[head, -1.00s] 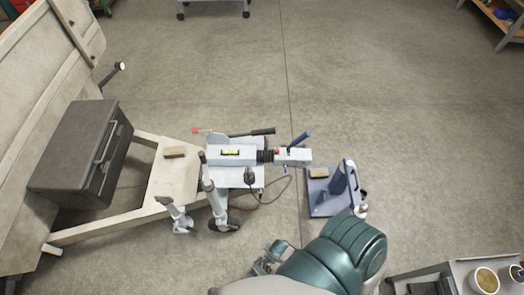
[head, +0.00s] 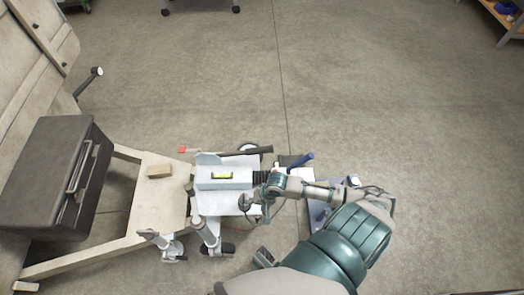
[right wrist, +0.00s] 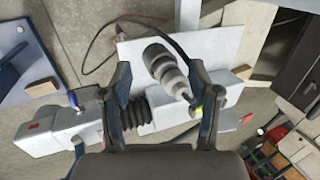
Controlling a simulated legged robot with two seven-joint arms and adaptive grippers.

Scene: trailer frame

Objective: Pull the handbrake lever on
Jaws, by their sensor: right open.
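The handbrake lever (head: 244,152) lies low along the far side of the grey drawbar housing (head: 222,181), with a black grip at its right end and a red end at its left. My right gripper (head: 258,193) is open over the near side of the housing, close to the black bellows, apart from the lever grip. In the right wrist view its two fingers (right wrist: 160,75) are spread, with the bellows (right wrist: 137,113) and a stepped grey cylinder (right wrist: 166,69) showing between them. My left gripper is out of view.
A blue stand (head: 318,212) is partly hidden under my right arm. Jockey wheel and clamp parts (head: 208,232) are on the near side. A dark box (head: 55,180) sits on the frame at left.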

